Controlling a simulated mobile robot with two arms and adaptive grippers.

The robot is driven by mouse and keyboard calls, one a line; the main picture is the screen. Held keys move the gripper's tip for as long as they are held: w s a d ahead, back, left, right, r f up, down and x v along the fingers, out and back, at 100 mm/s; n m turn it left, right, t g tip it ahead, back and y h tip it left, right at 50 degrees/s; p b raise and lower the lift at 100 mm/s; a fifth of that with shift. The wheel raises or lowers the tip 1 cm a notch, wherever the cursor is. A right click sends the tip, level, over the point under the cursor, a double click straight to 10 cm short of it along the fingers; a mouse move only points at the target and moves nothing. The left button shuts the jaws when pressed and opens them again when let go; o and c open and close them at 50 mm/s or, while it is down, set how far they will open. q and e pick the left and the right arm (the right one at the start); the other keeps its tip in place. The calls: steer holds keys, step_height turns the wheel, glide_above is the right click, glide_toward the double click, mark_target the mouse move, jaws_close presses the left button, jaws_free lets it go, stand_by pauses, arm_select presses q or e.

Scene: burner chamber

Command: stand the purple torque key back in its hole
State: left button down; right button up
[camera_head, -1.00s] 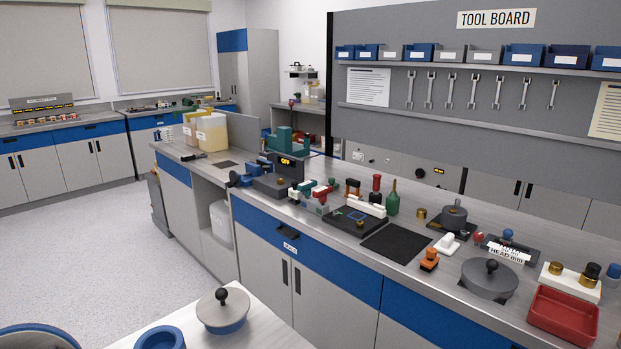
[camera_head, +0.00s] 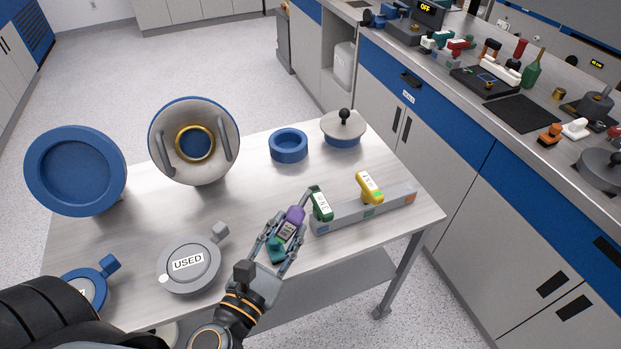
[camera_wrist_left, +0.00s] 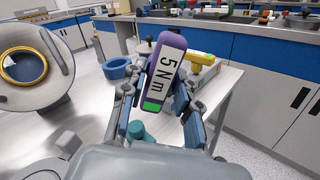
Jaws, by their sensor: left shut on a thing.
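The purple torque key (camera_head: 294,215) is in my left gripper (camera_head: 283,224), above the steel table and just left of the rack. In the left wrist view the key (camera_wrist_left: 165,72) is tilted, its "5 N m" label facing the camera and a green patch at its lower end. My left gripper (camera_wrist_left: 160,92) is shut on it. The grey rack (camera_head: 343,223) has coloured squares on its front. A green key (camera_head: 321,203) stands near its left end and a yellow key (camera_head: 369,187) stands right of it. The purple key's own hole cannot be made out. My right gripper is not in view.
On the steel table (camera_head: 240,188) are a blue ring (camera_head: 288,146), a lidded pot (camera_head: 343,128), a round vessel with a brass ring (camera_head: 193,140), a blue dish (camera_head: 75,170) and a "USED" canister (camera_head: 188,266). The right table edge is close to the rack.

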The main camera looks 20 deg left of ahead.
arm_select(q)
steer(key=shift+w+d+r+m+h, duration=0.45)
steer(key=shift+d+m+h, duration=0.15)
steer(key=shift+h, duration=0.3)
steer(key=shift+w+d+r+m+g+h, duration=1.8)
steer(key=shift+d+r+m+g+h, duration=0.45)
steer(key=shift+d+m+g+h, duration=1.3)
steer(key=shift+w+d+r+m+g+h, duration=2)
steer(key=shift+d+m+g+h, duration=1.05)
steer(key=shift+d+h, duration=0.85)
steer(key=s, duration=0.6)
steer(key=w, duration=1.2)
steer(key=s+a+n+t+y, duration=0.3)
steer(key=s+n+t+y, duration=0.2)
steer(key=s+t, duration=0.4)
steer(key=shift+s+a+r+n, duration=0.15)
steer(key=shift+s+r+n, duration=0.1)
steer(key=shift+s+n, duration=0.5)
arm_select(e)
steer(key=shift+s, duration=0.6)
